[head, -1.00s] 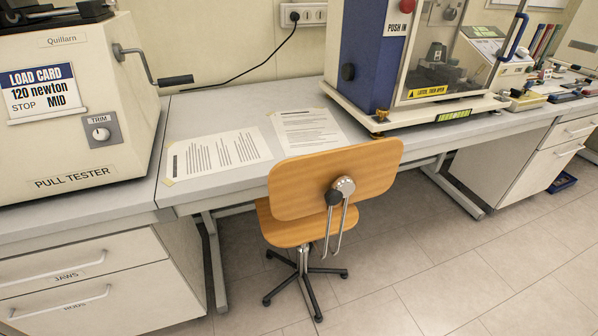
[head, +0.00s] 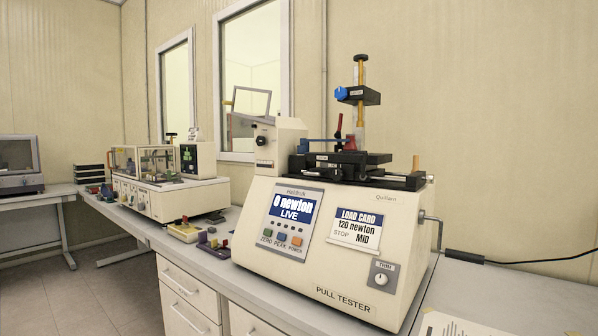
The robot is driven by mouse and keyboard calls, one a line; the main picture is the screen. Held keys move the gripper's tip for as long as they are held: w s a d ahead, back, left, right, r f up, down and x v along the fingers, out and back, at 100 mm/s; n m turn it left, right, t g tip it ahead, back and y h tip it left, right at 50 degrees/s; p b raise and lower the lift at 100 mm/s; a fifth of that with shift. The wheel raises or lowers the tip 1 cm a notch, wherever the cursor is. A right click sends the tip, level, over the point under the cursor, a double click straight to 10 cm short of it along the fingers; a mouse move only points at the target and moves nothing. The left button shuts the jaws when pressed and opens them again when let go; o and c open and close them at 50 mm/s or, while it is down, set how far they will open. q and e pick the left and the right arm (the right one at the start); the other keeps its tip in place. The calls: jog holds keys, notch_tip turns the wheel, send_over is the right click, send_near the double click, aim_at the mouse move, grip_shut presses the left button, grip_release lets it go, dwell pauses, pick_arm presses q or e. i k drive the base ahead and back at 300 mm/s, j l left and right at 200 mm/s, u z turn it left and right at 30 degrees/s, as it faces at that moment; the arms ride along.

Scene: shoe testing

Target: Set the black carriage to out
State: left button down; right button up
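The pull tester (head: 335,285), a cream machine, stands on the bench right of centre. A black slide assembly (head: 345,163) with a small label lies on its top; this looks like the black carriage, but I cannot read its position. A red lever (head: 339,127) and a blue part stand at it. Above it, a black block (head: 361,95) with a blue knob sits on an upright column. A crank (head: 431,217) is on the machine's right side. Neither gripper shows.
Several small coloured items (head: 215,243) lie on the bench left of the tester. Another cream machine (head: 165,190) stands farther left. A black cable (head: 530,260) runs right along the wall. A paper sheet (head: 450,326) lies at the front right, with bare bench behind it.

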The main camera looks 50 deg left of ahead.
aim_at(351, 172)
jog(key=u, duration=1.2)
